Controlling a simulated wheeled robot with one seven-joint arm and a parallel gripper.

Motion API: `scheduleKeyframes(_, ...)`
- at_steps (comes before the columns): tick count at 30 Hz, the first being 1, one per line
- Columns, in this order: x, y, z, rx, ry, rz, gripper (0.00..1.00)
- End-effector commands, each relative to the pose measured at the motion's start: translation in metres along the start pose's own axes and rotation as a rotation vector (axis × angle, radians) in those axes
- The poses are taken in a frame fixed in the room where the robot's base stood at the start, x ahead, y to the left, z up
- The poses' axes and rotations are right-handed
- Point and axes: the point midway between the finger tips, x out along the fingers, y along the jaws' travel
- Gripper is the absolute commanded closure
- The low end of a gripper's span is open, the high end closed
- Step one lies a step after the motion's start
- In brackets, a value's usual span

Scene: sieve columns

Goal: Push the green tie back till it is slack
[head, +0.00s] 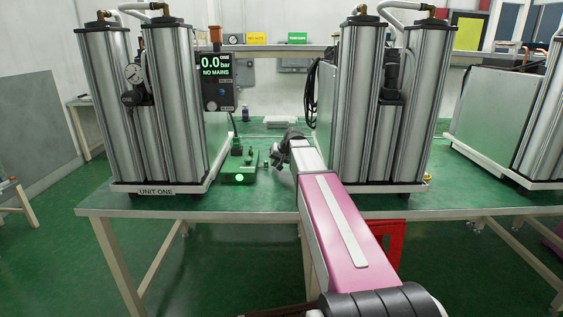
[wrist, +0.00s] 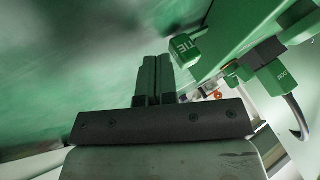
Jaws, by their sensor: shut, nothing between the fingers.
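The green tie, a small green block lettered "TIE" (wrist: 184,46), shows in the wrist view just beyond and right of my fingertips. It is on the side of a larger green body (wrist: 232,25). My gripper (wrist: 156,62) is shut and empty, with its two dark green-tinted fingers side by side and a small gap to the tie. In the head view my gripper (head: 272,158) is at the right side of a green fixture (head: 240,174) on the bench. The tie itself is too small to make out there, and how taut it is cannot be told.
Another green lettered block (wrist: 272,78) with a cable is at the right of the wrist view. In the head view, metal columns (head: 175,100) marked "UNIT ONE" stand left of the fixture, and more columns (head: 365,100) stand right. A display (head: 217,72) reads 0.0 bar, "NO MAINS".

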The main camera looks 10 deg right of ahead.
Motion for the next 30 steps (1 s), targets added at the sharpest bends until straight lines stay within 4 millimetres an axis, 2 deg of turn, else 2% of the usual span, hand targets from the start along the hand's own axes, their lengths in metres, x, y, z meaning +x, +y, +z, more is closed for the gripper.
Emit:
scheduleKeyframes(14, 0.003, -0.006, 0.000, 0.000, 0.000, 0.000, 1.00)
scheduleKeyframes(23, 0.017, -0.032, 0.000, -0.002, 0.000, 0.000, 1.00)
scheduleKeyframes(30, 0.018, -0.034, 0.000, 0.000, 0.000, -0.002, 1.00)
